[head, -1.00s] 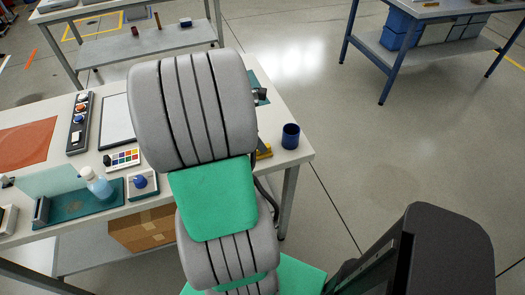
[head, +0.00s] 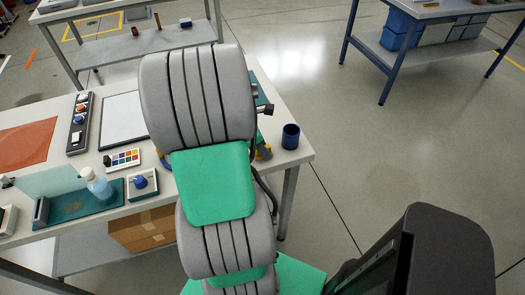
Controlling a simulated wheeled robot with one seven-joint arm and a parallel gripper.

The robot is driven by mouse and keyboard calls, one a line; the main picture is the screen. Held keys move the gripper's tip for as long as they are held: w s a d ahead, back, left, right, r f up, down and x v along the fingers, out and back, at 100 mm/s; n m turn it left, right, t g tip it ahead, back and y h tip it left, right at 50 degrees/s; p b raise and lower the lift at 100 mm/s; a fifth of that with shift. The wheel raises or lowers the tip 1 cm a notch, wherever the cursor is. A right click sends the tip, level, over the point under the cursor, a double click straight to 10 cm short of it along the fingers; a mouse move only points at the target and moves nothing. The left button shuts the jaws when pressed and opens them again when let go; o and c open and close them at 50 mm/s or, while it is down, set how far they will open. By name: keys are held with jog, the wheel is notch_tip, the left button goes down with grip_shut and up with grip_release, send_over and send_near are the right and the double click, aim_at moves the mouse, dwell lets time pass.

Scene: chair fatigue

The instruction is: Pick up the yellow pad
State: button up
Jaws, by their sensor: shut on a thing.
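My grey and green arm stretches up the middle of the head view, over the worktable (head: 298,155). Its bulk hides my gripper, so neither the fingers nor what is between them can be seen. No yellow pad can be made out for certain. Another yellow bit with blue (head: 163,158) peeks out at the arm's left edge. I cannot tell whether either is the pad.
A dark blue cup (head: 290,136) stands at the table's right corner. Open floor lies to the right, before a blue-legged bench (head: 395,60).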

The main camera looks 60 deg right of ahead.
grip_shut()
jog(key=shift+r, duration=0.2)
notch_tip(320, 180, up, 2)
jog(key=shift+r, duration=0.15)
jog(key=w+a+r+p, duration=0.1)
jog(key=w+a+r, duration=0.2)
jog(key=a+r, duration=0.7)
jog(key=a, duration=0.3)
jog(key=shift+w+a+r, duration=0.15)
jog(key=shift+w+a, duration=0.15)
